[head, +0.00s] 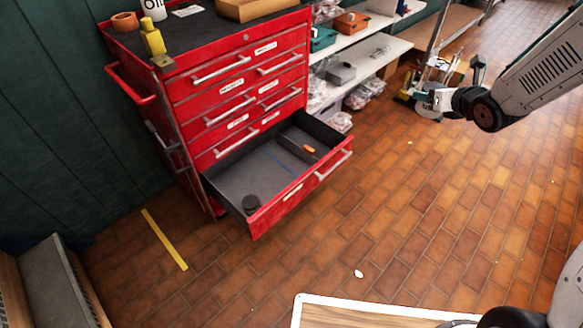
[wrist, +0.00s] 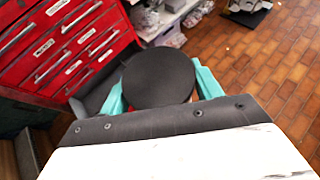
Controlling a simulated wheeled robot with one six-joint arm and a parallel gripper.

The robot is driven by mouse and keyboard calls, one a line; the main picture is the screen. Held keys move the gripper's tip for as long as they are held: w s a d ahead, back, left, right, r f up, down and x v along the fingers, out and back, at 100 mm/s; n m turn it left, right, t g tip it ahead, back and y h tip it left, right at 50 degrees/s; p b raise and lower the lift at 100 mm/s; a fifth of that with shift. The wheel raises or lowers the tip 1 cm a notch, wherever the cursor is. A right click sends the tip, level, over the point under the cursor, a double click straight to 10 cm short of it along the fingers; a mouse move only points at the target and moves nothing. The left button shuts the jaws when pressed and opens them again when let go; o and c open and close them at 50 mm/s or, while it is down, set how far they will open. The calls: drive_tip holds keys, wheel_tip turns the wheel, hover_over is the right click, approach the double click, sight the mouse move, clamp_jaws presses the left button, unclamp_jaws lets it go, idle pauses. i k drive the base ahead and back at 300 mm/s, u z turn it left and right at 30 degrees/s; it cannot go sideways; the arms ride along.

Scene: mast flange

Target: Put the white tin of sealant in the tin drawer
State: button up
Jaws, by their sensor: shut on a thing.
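My gripper (wrist: 160,88) has teal fingers on both sides of a round thing with a flat black top (wrist: 158,78) and is shut on it. Its sides are mostly hidden, so I cannot confirm it is the white tin. In the head view my gripper (head: 432,98) is at the upper right, well right of the red cabinet; a small whitish patch shows there. The cabinet's bottom drawer (head: 275,208) is pulled open, its label unreadable.
The red cabinet (head: 215,70) carries a white bottle marked oil (head: 153,10), a yellow bottle (head: 152,38) and a wooden tray (head: 255,8). White shelves (head: 375,55) with goods stand behind it. Brick floor between arm and drawer is largely clear. A board (head: 345,312) lies at the bottom.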

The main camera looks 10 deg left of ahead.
sight(238, 186)
drive_tip(key=i, duration=0.7)
drive_tip(key=u, duration=1.8)
